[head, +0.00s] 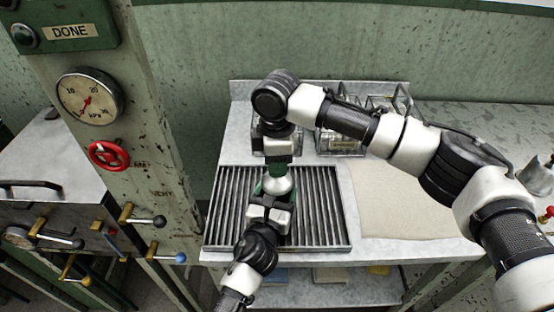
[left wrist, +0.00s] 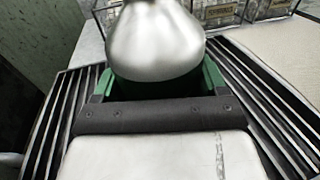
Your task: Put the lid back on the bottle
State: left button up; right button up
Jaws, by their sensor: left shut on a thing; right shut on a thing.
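The bottle, a pale silvery rounded body (head: 279,184), stands over the ribbed drain rack. It also fills the upper middle of the left wrist view (left wrist: 155,45), where its top is cut off by the frame edge. My left gripper (head: 270,187), the lower one, is shut on the bottle, with green fingers on either side of it. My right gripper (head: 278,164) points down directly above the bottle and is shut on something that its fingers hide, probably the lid. I cannot tell whether that thing touches the bottle's neck.
The ribbed drain rack (head: 323,215) lies under the bottle on a grey worktop (head: 218,135). Wire baskets with labelled items (head: 340,142) stand behind. A beige mat (head: 385,205) is clear at the right. A post with a gauge (head: 90,97) and a red handwheel (head: 110,155) stands left.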

jog(key=m, duration=0.9)
jog(key=shift+m, duration=0.4)
jog(key=o, duration=1.1)
notch_tip(320, 180, up, 12)
pick_arm(q)
jog(key=o, duration=1.7)
jog(key=shift+o, duration=0.2)
